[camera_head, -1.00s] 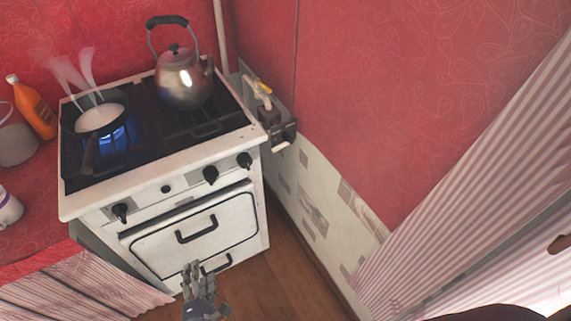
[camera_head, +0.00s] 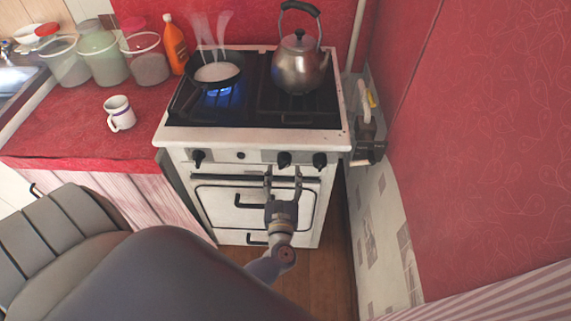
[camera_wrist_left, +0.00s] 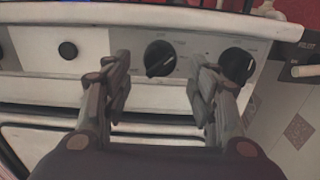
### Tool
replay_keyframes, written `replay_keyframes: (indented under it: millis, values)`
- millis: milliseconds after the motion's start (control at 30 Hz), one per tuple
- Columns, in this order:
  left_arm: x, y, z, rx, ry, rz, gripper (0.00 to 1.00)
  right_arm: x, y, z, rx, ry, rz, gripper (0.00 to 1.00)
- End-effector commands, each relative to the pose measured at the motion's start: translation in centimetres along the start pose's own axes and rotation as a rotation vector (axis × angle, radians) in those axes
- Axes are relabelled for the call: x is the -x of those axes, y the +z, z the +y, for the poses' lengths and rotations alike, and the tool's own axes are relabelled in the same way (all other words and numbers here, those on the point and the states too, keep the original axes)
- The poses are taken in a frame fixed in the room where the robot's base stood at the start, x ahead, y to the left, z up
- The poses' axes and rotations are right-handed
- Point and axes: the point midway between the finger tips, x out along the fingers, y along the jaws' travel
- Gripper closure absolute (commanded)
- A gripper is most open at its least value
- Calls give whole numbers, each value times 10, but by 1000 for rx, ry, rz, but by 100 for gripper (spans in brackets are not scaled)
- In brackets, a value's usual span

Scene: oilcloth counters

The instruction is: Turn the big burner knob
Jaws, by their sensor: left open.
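The white stove (camera_head: 185,137) has black knobs along its front panel: a left knob (camera_head: 198,159), a middle knob (camera_head: 284,159) and a right knob (camera_head: 320,160). I cannot tell which one belongs to the big burner. My left gripper (camera_head: 283,176) is open and empty in front of the panel, pointing at the middle knob. In the left wrist view the middle knob (camera_wrist_left: 160,58) shows in the gap between the fingers (camera_wrist_left: 160,75), seemingly untouched. The right knob (camera_wrist_left: 237,64) is partly behind the right finger. My right gripper is out of view.
A steaming pan (camera_head: 217,72) sits over a blue flame at the left. A kettle (camera_head: 299,66) stands on the right side. A mug (camera_head: 119,113) and an orange bottle (camera_head: 175,45) stand on the red counter.

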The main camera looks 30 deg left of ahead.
Motion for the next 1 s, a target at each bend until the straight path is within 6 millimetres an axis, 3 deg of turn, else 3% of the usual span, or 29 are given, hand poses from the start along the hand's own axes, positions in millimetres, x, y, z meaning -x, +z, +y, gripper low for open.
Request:
replay_keyframes:
  millis: [233,567,767,1000]
  values:
    - [-28,0,0,-2,0,0,46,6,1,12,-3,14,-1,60]
    - [-32,-1,0,-2,0,1,46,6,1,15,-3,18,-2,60]
    - [-31,0,0,-2,0,1,90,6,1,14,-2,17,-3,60]
    - [-31,0,0,-8,0,0,91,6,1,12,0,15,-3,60]
